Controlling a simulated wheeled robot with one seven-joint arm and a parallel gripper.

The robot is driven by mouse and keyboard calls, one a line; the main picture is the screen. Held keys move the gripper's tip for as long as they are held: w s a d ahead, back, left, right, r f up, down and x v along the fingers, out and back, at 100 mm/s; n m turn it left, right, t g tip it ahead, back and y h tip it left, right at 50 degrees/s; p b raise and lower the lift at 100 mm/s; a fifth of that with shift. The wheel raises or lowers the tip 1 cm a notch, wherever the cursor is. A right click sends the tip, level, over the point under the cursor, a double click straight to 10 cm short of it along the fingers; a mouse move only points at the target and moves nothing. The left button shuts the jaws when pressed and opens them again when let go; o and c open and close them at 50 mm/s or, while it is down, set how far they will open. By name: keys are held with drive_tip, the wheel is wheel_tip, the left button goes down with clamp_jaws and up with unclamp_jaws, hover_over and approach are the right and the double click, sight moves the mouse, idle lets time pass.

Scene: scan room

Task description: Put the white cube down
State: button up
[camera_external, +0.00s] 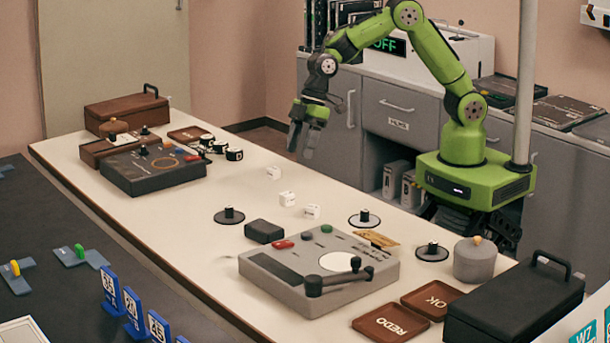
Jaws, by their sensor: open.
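Three white cubes lie on the pale table (190,240): one white cube (273,172) towards the back, a second white cube (287,198) in the middle, and a third white cube (313,211) closest to the grey device. Small dark marks show on them. My gripper (300,150) points down above the table's far right edge, to the right of the backmost cube. Its fingers are apart and nothing shows between them. The frame does not show which cube the task means.
A grey device with a lever (320,270) stands at the front, with brown OK (433,300) and REDO (390,323) trays beside it. A dark box (152,170) stands at the back left, near several black-and-white pieces (220,147). The table's left middle is clear.

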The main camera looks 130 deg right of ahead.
drive_tip(key=s+a+r, duration=1.1)
drive_tip(key=r, duration=0.1)
drive_tip(key=s+a, duration=0.2)
drive_tip(key=s, duration=0.7)
drive_tip(key=s+a+t, duration=0.1)
drive_tip(key=s+a, duration=0.2)
drive_tip(key=s, duration=0.6)
drive_tip(key=shift+a+r, duration=0.25)
drive_tip(key=shift+r, duration=0.15)
drive_tip(key=shift+w, duration=0.1)
wheel_tip(320, 180, up, 3)
drive_tip(key=p, duration=0.2)
drive_tip(key=shift+f+p, duration=0.15)
drive_tip(key=shift+p, duration=0.15)
